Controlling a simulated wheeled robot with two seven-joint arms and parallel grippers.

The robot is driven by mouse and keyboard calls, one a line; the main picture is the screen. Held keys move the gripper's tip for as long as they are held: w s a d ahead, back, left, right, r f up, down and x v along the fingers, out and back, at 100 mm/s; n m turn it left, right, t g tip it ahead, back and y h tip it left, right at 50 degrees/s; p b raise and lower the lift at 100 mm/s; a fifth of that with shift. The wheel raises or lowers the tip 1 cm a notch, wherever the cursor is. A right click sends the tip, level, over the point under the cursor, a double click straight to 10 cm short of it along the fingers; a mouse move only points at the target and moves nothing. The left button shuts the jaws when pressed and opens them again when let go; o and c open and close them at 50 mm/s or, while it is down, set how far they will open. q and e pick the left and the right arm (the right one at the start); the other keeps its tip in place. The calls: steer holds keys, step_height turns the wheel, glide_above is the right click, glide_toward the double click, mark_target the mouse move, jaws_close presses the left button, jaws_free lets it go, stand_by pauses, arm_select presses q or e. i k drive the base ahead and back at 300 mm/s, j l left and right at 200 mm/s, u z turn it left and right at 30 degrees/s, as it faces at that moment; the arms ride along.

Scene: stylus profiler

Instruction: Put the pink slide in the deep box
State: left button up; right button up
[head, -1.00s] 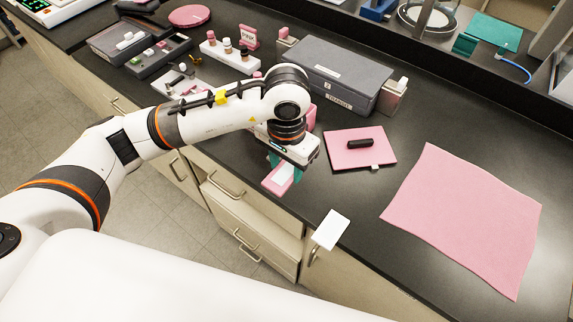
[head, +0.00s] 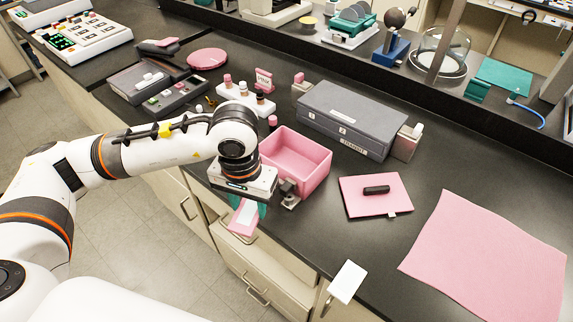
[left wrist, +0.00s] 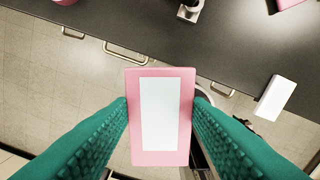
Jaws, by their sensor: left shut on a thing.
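The pink slide (left wrist: 137,110) is a flat pink plate with a white rectangle on it. My left gripper (left wrist: 160,112) is shut on it, with a teal finger at each side edge. In the head view the slide (head: 243,217) hangs from the left gripper (head: 249,207), beyond the front edge of the counter. The deep box is likely the open pink box (head: 300,165) with high walls, standing on the counter just right of and behind the gripper. Its visible inside looks empty; its front left corner is partly hidden by my wrist. My right gripper is not in view.
A small metal block (head: 290,193) stands before the box. A grey case (head: 350,120) lies behind it. A pink mat with a black piece (head: 376,190), a white card (head: 347,282) and a large pink cloth (head: 490,258) lie to the right.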

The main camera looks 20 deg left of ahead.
mark_target(288, 167)
steer(key=i+j+z, duration=0.15)
steer(key=j, duration=0.3)
steer(key=j+z, duration=0.15)
steer(key=j, duration=0.25)
steer(key=i+j+z, duration=0.2)
steer(key=j, duration=0.3)
steer(key=k+z, duration=0.1)
steer(key=z, duration=0.55)
